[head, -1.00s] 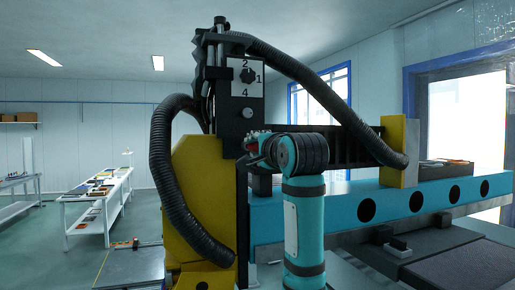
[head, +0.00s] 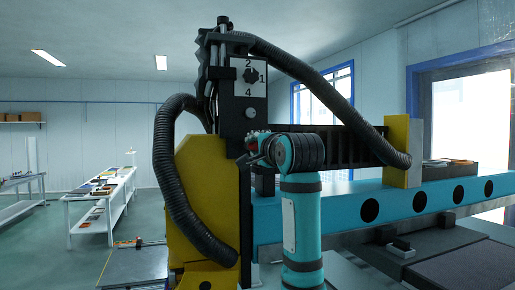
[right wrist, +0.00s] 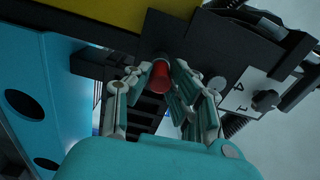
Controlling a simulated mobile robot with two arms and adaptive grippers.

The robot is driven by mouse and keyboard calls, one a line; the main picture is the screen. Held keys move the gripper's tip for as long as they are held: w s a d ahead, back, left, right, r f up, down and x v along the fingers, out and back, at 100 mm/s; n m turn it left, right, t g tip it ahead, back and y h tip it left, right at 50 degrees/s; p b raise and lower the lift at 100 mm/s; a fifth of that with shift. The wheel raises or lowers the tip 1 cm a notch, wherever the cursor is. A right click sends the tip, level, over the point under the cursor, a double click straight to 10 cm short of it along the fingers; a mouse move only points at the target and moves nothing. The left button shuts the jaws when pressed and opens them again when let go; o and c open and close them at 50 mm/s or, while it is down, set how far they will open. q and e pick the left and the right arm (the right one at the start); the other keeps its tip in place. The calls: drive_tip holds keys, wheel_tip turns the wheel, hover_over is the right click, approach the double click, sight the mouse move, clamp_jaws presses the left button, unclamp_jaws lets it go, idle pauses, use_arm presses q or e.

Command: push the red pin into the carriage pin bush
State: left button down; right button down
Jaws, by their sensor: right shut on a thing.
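The red pin (right wrist: 160,77) sits between the fingers of my right gripper (right wrist: 158,84), which is shut on it. The pin's far end points at the dark carriage block (right wrist: 172,38); I cannot tell how deep it sits in the bush, which is hidden behind it. In the head view my right gripper (head: 256,145) is small and partly hidden by my teal arm, beside the lower part of the black carriage (head: 236,112). My left gripper is not in view.
A numbered dial plate (head: 251,76) is above the gripper. A yellow housing (head: 200,190) and black corrugated hoses (head: 166,160) stand close on the left. A blue beam (head: 345,210) with round holes runs right. A white table (head: 100,200) stands far left.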

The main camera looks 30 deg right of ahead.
drive_tip(key=shift+w, duration=0.15)
drive_tip(key=c, duration=1.1)
unclamp_jaws()
drive_tip(key=shift+w, duration=0.15)
